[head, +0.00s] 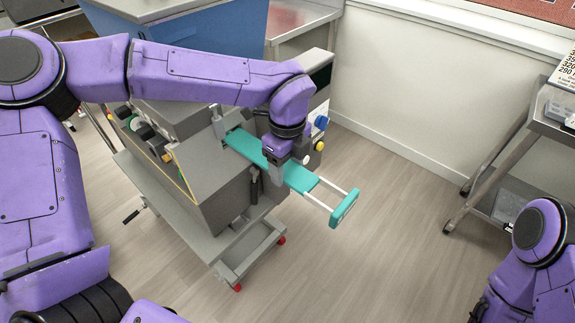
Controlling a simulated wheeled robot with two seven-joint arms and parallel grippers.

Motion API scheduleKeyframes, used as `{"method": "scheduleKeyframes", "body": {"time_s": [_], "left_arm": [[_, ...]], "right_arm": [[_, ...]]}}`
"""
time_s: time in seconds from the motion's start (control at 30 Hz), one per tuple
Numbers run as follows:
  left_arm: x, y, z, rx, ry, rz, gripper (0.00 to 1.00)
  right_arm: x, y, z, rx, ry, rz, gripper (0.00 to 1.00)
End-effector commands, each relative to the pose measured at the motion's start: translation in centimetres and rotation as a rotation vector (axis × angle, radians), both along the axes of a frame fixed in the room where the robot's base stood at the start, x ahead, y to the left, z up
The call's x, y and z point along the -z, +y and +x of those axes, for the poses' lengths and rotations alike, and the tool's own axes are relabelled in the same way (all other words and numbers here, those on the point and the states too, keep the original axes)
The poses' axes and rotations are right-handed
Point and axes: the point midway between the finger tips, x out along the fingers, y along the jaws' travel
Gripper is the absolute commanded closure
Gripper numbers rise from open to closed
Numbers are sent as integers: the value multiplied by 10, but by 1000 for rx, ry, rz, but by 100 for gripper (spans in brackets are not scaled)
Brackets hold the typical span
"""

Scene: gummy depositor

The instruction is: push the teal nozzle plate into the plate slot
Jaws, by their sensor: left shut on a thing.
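The teal nozzle plate (300,180) is a long flat piece with two pale rods leading to a teal end handle (345,208). Its far-left part lies in the plate slot (228,133) on top of the grey depositor machine (215,170). Its handle end sticks out past the machine's right side, over the floor. My left gripper (272,178) points down at the plate's middle and is shut on the plate, near the machine's edge. The fingertips are partly hidden by the gripper body. My right gripper is out of view; only part of my right arm shows at the lower right.
The machine stands on a grey wheeled cart (225,255) with red casters. Blue and yellow knobs (321,122) sit close beside my left wrist. A blue bin (205,35) stands behind. A metal rack (540,125) is at the right. The floor between is clear.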

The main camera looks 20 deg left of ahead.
Motion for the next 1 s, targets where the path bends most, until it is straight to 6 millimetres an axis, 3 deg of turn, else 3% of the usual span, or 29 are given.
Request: {"method": "scheduleKeyframes", "body": {"time_s": [0.33,1.0], "left_arm": [[-1,2,1,-1,-1,1,94],[-1,24,9,-2,-1,1,94]], "right_arm": [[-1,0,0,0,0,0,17],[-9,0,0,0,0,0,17]]}}
